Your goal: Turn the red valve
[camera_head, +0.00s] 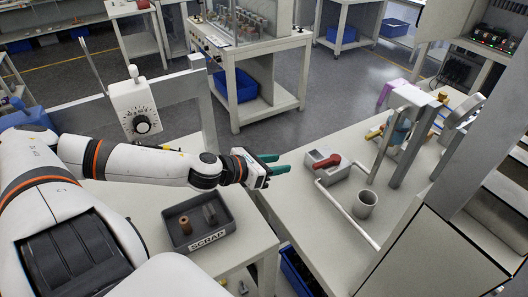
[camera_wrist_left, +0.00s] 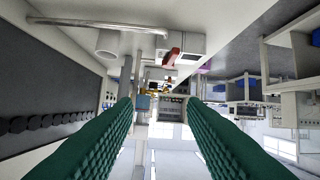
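The red valve handle (camera_head: 328,161) sits on a small grey-white block (camera_head: 326,172) on the right-hand table, where a white pipe runs from it toward the front. My left gripper (camera_head: 283,163) has green fingers and is at the left edge of that table, to the left of the valve and apart from it. In the left wrist view its two fingers (camera_wrist_left: 158,100) stand wide apart with nothing between them. The red handle also shows in that view (camera_wrist_left: 172,57), up beyond the fingertips. My right gripper is not in view.
A grey cup (camera_head: 364,204) stands right of the pipe. Metal posts (camera_head: 404,145) and coloured parts stand farther right. A grey SCRAP tray (camera_head: 198,222) with small parts sits on the left table, below my left arm. A white dial box (camera_head: 135,108) stands behind the arm.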

